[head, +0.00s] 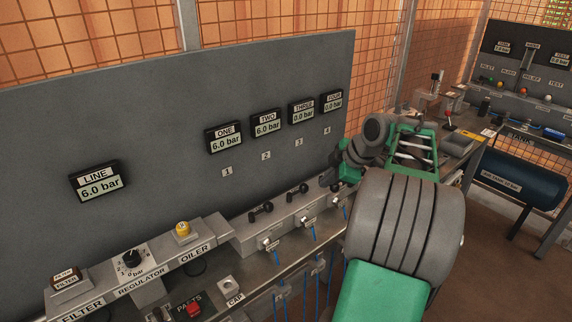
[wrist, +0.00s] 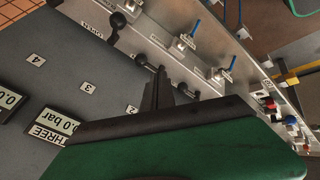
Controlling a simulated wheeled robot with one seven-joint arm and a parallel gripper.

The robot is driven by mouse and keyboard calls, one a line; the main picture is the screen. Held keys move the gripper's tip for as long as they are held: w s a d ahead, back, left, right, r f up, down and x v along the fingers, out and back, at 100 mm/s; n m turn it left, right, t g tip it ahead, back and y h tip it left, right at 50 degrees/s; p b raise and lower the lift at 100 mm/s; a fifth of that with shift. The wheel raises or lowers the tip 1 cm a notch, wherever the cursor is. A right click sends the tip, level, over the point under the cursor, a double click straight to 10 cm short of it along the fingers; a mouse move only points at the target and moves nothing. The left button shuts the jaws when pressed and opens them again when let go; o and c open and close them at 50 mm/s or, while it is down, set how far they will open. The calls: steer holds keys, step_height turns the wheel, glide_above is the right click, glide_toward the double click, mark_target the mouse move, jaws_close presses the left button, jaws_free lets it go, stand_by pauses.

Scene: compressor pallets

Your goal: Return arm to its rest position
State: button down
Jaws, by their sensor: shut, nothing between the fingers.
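My gripper (wrist: 160,74) shows in the wrist view with its dark fingers together and nothing between them. It is in front of the grey panel and the valve bench, and the valves lie behind its tips in the picture. In the head view my gripper (head: 329,180) is small and partly hidden, beside the right end of the valve row below the display FOUR (head: 333,101). My green and grey arm reaches from the lower right across the bench's right end. I cannot tell whether the fingers touch a valve.
The grey panel (head: 120,110) carries displays: LINE, ONE and TWO read 6.0 bar; THREE and FOUR read 0.0 bar. A black-handled valve (head: 260,211) and blue hoses line the bench. A regulator (head: 132,261) stands at left. A blue tank (head: 520,178) is at right.

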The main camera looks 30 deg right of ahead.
steer(key=s+f+m+g, duration=0.3)
steer(key=s+f+m, duration=0.7)
steer(key=m, duration=0.5)
steer(key=s+a+f+m+g, duration=0.2)
steer(key=s+a+f+m, duration=0.1)
steer(key=s+a+m, duration=0.15)
steer(key=s+a+n+g+h+p, duration=0.1)
steer(key=s+a+n, duration=0.15)
steer(key=a, duration=1.05)
steer(key=w+a+r+n+t, duration=0.1)
steer(key=a+r+n, duration=0.2)
steer(key=a, duration=0.4)
steer(key=w+a+r+n+t+p, duration=0.1)
steer(key=a+r, duration=0.3)
steer(key=a, duration=0.4)
steer(key=shift+w+r+n+t, duration=0.3)
steer(key=shift+w+r+n, duration=0.1)
steer(key=shift+w+n, duration=0.4)
steer(key=shift+s, duration=0.1)
